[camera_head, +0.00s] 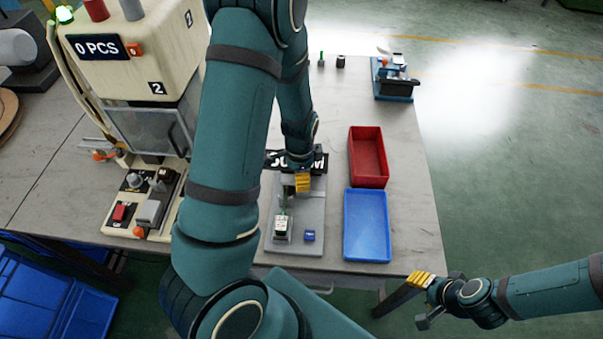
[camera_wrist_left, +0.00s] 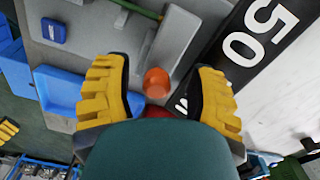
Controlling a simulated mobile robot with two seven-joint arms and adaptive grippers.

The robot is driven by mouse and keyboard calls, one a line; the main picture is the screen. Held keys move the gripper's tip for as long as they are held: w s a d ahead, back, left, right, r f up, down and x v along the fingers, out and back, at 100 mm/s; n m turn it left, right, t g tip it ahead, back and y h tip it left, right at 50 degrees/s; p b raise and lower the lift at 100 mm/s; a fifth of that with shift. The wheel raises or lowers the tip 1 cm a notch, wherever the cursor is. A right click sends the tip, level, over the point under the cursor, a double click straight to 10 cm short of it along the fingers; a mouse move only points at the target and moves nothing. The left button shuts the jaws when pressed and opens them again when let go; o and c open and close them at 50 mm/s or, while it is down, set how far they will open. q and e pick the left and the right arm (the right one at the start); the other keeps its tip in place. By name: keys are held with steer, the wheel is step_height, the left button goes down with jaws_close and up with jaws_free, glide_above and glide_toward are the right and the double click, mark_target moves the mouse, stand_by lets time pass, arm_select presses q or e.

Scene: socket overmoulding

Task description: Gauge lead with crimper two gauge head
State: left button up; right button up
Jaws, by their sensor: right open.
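A grey gauge-like fixture (camera_head: 317,205) stands on the table under my left gripper (camera_head: 303,183). It carries a white block with a green lead-like strand (camera_head: 282,228) and a small blue block (camera_head: 309,236). In the left wrist view, the blue block (camera_wrist_left: 54,31) and a green rod (camera_wrist_left: 137,9) show on the fixture. My left gripper (camera_wrist_left: 160,95) is open, its yellow fingers wide apart, with an orange knob (camera_wrist_left: 157,80) seen between them; contact cannot be told. My right gripper (camera_head: 420,283) is open and empty beyond the table's front right corner. Crimper two (camera_head: 140,70), marked 2, stands at the left.
A red bin (camera_head: 368,157) and a blue tray (camera_head: 367,225) lie right of the fixture, both empty. A black sign (camera_wrist_left: 250,38) stands beside the fixture. A blue device (camera_head: 393,80) is at the far right. My left arm hides part of the table.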

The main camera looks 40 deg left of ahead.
arm_select(q)
steer(key=shift+w+d, duration=0.1)
steer(key=shift+r, duration=0.25)
step_height(320, 180, up, 12)
steer(key=shift+f, duration=0.25)
stand_by(0.5)
